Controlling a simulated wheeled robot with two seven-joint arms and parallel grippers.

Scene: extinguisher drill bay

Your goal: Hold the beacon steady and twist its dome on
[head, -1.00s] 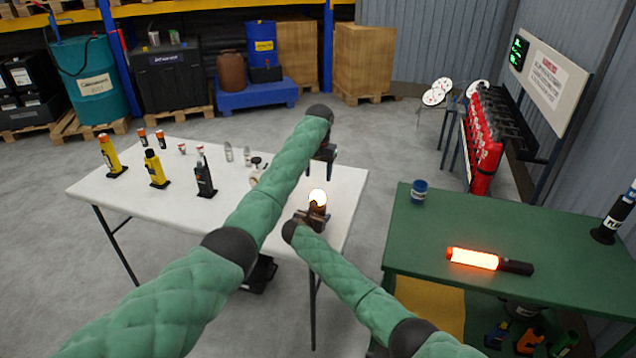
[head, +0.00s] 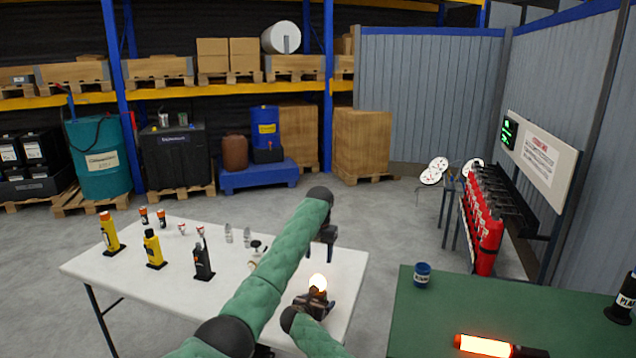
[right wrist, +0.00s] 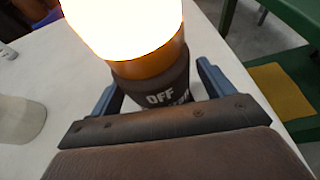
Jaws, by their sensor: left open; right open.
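The beacon stands upright near the right end of the white table (head: 110,268). Its glowing dome (head: 318,282) sits on top; the right wrist view shows the bright dome (right wrist: 120,22), an orange collar (right wrist: 150,64) and a dark base (right wrist: 160,90) lettered "OFF". Whether the dome is fully seated I cannot tell. My right gripper (head: 314,300) is open, with one blue finger on each side of the base; contact is unclear. My left gripper (head: 326,240) is open and empty, pointing down above and slightly behind the dome.
Yellow torches (head: 152,250), a black radio-like device (head: 202,260) and several small parts stand on the white table's left half. A green bench (head: 440,310) at right holds a blue cup (head: 422,274) and a glowing orange wand (head: 484,346). Red extinguishers (head: 484,225) stand behind.

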